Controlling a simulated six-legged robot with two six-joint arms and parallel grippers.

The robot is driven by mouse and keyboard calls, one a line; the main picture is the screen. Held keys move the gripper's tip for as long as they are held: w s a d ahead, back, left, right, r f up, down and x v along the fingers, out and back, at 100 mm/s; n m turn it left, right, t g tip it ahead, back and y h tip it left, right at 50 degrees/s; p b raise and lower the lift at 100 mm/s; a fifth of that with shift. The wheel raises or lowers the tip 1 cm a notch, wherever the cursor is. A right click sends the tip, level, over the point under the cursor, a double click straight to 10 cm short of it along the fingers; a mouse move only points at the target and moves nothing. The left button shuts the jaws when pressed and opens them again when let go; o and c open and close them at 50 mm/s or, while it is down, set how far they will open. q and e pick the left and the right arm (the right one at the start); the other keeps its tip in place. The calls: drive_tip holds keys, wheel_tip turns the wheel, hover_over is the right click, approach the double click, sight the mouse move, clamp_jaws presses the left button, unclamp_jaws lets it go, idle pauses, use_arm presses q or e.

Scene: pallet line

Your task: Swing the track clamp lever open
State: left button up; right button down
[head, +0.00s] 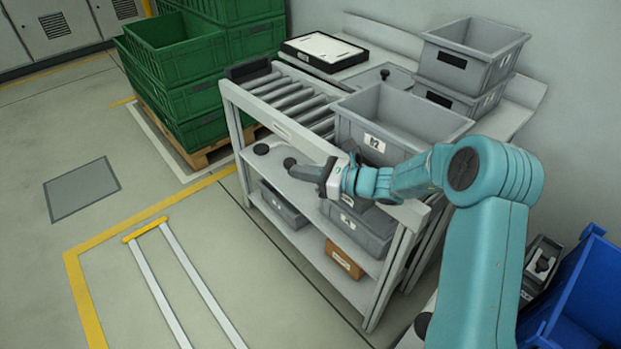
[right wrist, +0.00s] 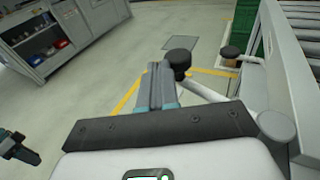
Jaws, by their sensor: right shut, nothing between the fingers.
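The track clamp lever (right wrist: 207,92) is a pale rod in the right wrist view. It runs from a round pale pivot at the conveyor's side to an upright black knob (right wrist: 179,60). A black knob also shows beside my fingers in the head view (head: 290,162). My right gripper (head: 300,172) is shut and empty at the conveyor's front side. In the right wrist view its fingers (right wrist: 160,78) lie just left of the lever's knob; I cannot tell whether they touch. A dark and teal part at the left edge looks like my left gripper (right wrist: 20,150); its jaws are unclear.
A second black knob (head: 261,149) stands farther along the conveyor (head: 237,108) side. A grey bin (head: 375,142) sits on the conveyor's right end. Green crates (head: 195,100) stand behind at left, and a blue bin (head: 575,300) at lower right. The floor in front is open.

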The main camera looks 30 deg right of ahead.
drive_tip(key=shift+w+a, duration=0.1)
drive_tip(key=shift+w, duration=1.2)
drive_tip(key=shift+s+r, duration=0.1)
drive_tip(key=shift+s, duration=0.05)
